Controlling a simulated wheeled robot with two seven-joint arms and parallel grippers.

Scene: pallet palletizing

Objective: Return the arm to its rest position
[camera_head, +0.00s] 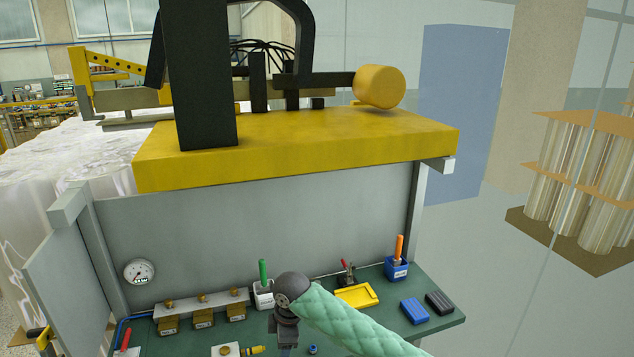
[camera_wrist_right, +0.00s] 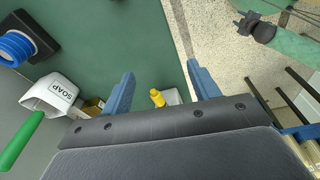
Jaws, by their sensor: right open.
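My right arm, in a green quilted sleeve, comes in from the lower right in the head view. Its dark wrist and right gripper (camera_head: 284,333) hang over the front middle of the green bench (camera_head: 440,296). In the right wrist view the two blue fingers of the right gripper (camera_wrist_right: 160,72) stand wide apart with nothing held between them. A green-sleeved arm end with a dark gripper (camera_wrist_right: 245,25), apparently my left, shows small at the top right of that view. Its jaw state is unclear.
A white soap holder (camera_wrist_right: 52,95) with a green-handled tool (camera_wrist_right: 22,140) stands close by. A yellow fitting (camera_wrist_right: 157,97) lies below the fingers. A gauge (camera_head: 139,271), yellow tray (camera_head: 356,295) and blue block (camera_head: 414,310) are around the bench. A yellow platform (camera_head: 300,150) overhangs the back.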

